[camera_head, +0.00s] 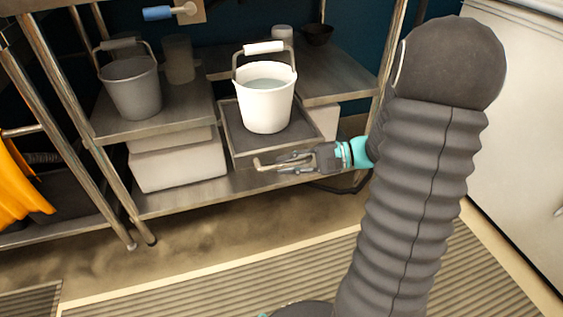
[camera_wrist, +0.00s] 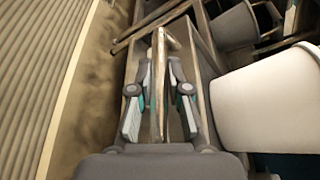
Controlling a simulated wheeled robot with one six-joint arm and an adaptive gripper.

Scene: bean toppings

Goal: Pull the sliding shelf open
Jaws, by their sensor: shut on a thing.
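The sliding shelf (camera_head: 238,134) is a dark grey tray with a metal front, set in the middle of the metal rack. A bar handle (camera_head: 264,165) is on its front, and in the wrist view the handle (camera_wrist: 158,85) runs between my fingers. A white bucket (camera_head: 265,110) with a raised handle stands upright on the shelf; the wrist view shows its side (camera_wrist: 265,100) close to the right of my gripper. My gripper (camera_head: 292,161) comes in from the right and is shut on the handle. How far the shelf is out is hard to tell.
A grey bucket (camera_head: 132,88) and a clear container (camera_head: 179,60) stand on the left shelf. A dark bowl (camera_head: 317,34) is at the back right. White boxes (camera_head: 178,160) sit below. The floor (camera_head: 220,222) in front is clear up to a ribbed mat (camera_head: 210,285).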

